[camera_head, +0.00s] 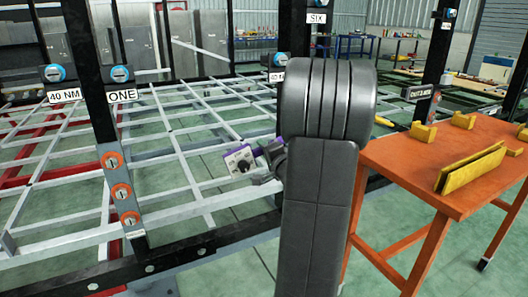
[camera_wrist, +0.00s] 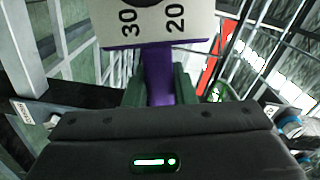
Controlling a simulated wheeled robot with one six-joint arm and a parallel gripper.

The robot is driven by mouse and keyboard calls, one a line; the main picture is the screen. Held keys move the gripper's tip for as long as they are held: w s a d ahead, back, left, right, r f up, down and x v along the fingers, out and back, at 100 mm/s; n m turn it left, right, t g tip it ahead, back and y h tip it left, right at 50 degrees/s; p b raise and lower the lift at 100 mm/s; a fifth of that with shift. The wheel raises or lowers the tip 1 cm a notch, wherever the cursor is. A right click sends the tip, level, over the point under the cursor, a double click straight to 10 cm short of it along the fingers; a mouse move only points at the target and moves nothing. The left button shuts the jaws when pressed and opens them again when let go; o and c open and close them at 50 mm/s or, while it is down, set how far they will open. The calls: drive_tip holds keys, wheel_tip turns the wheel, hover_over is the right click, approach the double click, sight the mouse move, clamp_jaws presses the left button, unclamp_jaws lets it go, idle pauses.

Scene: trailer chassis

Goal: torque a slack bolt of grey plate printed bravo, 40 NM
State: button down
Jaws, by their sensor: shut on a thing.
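A purple-handled tool with a pale dial face (camera_head: 239,160) is in my gripper (camera_head: 272,160). In the wrist view its dial face (camera_wrist: 160,22) shows 30 and 20, and its purple handle (camera_wrist: 160,75) sits between the fingers (camera_wrist: 158,88). The tool is held in the air, apart from the posts. A grey plate (camera_head: 115,175) on the left post bears three bolts with orange rings: upper (camera_head: 112,160), middle (camera_head: 121,191) and lower (camera_head: 130,218). A small label (camera_head: 135,234) below them is too small to read. I cannot tell which bolt is slack.
The pale lattice chassis (camera_head: 190,150) fills the left and middle. Signs read 40 NM (camera_head: 64,96), ONE (camera_head: 122,95) and SIX (camera_head: 317,18), near blue-ringed bolts. An orange table (camera_head: 400,170) with yellow blocks stands at right. A dark beam (camera_head: 200,246) runs along the front.

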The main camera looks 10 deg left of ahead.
drive_tip(key=shift+f, duration=0.1)
drive_tip(key=shift+d+b, duration=0.1)
drive_tip(key=shift+b, duration=0.25)
drive_tip(key=shift+s+d, duration=0.2)
drive_tip(key=shift+s, duration=0.05)
drive_tip(key=shift+b+v, duration=1)
drive_tip(key=shift+v, duration=1.65)
drive_tip(key=shift+s, duration=0.15)
